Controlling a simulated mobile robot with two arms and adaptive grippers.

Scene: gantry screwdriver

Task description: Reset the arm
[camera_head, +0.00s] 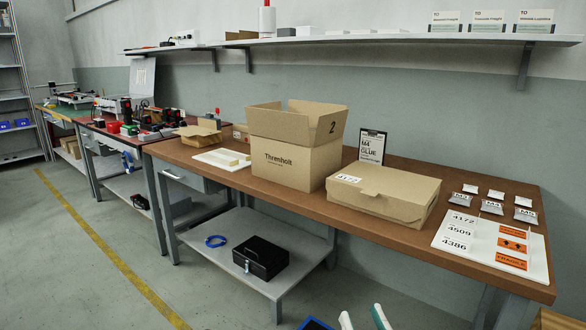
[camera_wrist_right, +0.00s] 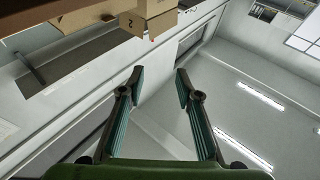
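My right gripper (camera_head: 362,318) shows at the bottom edge of the head view, low in front of the workbench (camera_head: 420,250). Only its two pale-and-teal fingertips show there, apart from each other. In the right wrist view the same gripper (camera_wrist_right: 159,76) is open, with nothing between its fingers. It is clear of the bench and touches nothing that I can see. My left gripper is in neither view.
On the bench stand an open carton (camera_head: 295,160) marked Thremholt, a closed carton (camera_head: 385,192) and a white label board (camera_head: 480,245). Below, a shelf (camera_head: 225,262) holds a black box (camera_head: 262,258). A wall shelf (camera_head: 350,38) runs above. The floor at left is clear.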

